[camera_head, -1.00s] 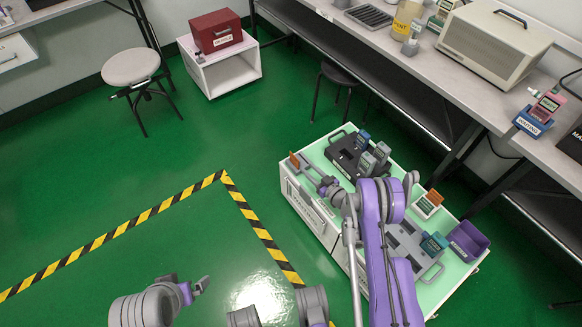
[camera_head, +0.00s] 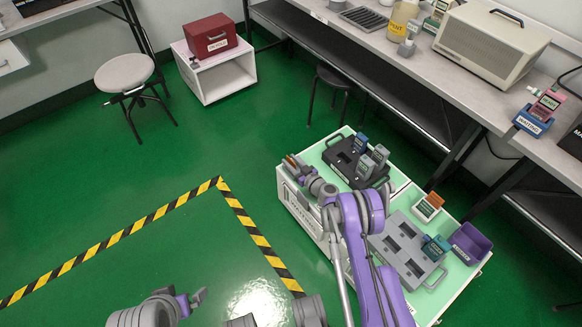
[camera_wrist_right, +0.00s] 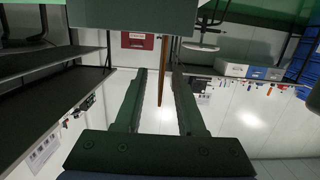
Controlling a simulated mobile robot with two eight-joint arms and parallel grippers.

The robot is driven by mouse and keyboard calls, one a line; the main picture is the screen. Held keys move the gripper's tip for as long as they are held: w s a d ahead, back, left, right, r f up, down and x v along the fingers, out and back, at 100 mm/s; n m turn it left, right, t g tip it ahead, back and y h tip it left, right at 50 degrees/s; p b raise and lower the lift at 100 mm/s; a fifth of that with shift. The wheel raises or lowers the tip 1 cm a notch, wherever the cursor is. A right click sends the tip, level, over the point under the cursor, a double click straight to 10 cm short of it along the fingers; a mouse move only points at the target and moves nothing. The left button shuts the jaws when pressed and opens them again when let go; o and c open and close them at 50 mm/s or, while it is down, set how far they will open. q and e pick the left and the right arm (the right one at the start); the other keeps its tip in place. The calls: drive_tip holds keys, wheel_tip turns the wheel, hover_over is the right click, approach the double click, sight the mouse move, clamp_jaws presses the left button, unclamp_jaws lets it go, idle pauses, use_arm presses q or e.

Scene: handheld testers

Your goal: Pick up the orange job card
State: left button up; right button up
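An orange-brown card (camera_head: 289,164) stands at the left corner of the cart's top. My right gripper (camera_head: 297,167) is at this card. In the right wrist view the card (camera_wrist_right: 165,72) shows edge-on as a thin upright strip between the two fingers. The fingers (camera_wrist_right: 160,100) are apart, with a gap on each side of the strip. Another orange card (camera_head: 434,199) stands in a small white labelled holder (camera_head: 426,209) at the cart's middle. My left gripper (camera_head: 196,299) is low over the floor; its finger gap is not clear.
The cart carries a black tray (camera_head: 338,155) with grey and blue testers, a grey slotted tray (camera_head: 390,240) with a teal tester (camera_head: 435,248), and a purple bin (camera_head: 469,240). A workbench (camera_head: 440,80) runs behind. Open green floor lies left of the cart.

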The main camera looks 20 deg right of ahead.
clamp_jaws()
drive_tip(key=shift+r, duration=0.1)
idle(0.4)
